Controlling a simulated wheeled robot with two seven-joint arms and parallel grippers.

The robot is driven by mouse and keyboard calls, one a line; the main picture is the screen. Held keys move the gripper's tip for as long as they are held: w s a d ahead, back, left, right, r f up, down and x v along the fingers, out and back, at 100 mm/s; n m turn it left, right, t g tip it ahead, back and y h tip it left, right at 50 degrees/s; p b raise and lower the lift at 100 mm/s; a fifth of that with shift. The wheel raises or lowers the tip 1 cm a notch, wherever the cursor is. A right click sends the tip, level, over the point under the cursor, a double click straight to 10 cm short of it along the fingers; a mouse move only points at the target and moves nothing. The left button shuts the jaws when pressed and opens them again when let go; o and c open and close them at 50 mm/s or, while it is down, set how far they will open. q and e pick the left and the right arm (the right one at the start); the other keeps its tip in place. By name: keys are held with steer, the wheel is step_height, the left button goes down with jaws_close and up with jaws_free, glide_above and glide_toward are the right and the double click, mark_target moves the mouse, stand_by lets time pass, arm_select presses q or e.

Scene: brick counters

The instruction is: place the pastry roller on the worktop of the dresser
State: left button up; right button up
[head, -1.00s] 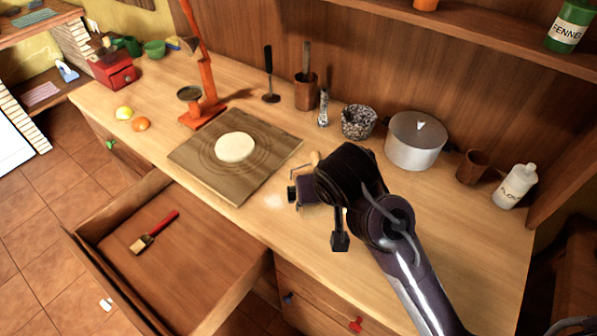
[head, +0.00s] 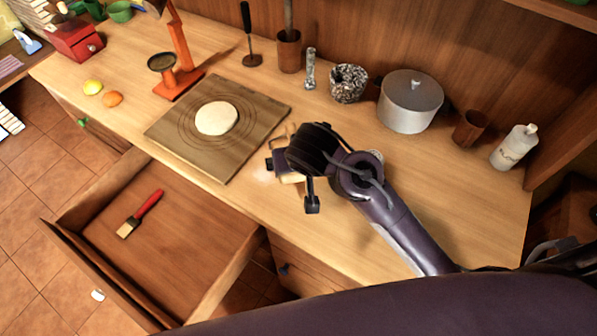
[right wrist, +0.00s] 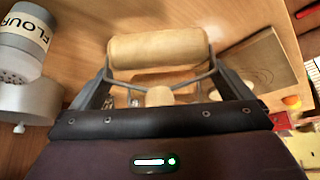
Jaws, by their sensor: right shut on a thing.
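The pastry roller (right wrist: 158,50) has a pale wooden cylinder in a metal wire frame with a wooden handle. My right gripper (right wrist: 160,90) is shut on it. In the head view my right gripper (head: 290,180) is low over the dresser's worktop (head: 345,220), just right of the pastry board. There the gripper mostly hides the roller (head: 291,179); only pale wooden bits show. I cannot tell whether the roller touches the worktop. My left gripper is not in view.
A pastry board (head: 180,145) with dough (head: 217,118) lies on the left. An open drawer (head: 185,235) holds a red-handled brush (head: 140,212). A grey pot (head: 410,105), speckled mortar (head: 348,84), brown cup (head: 469,127) and flour shaker (head: 514,147) stand behind. Worktop right of my gripper is clear.

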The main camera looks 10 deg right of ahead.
steer(key=shift+f, duration=2.7)
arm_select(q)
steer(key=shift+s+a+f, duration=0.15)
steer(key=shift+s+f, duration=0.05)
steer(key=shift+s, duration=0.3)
arm_select(e)
steer(key=shift+a, duration=0.1)
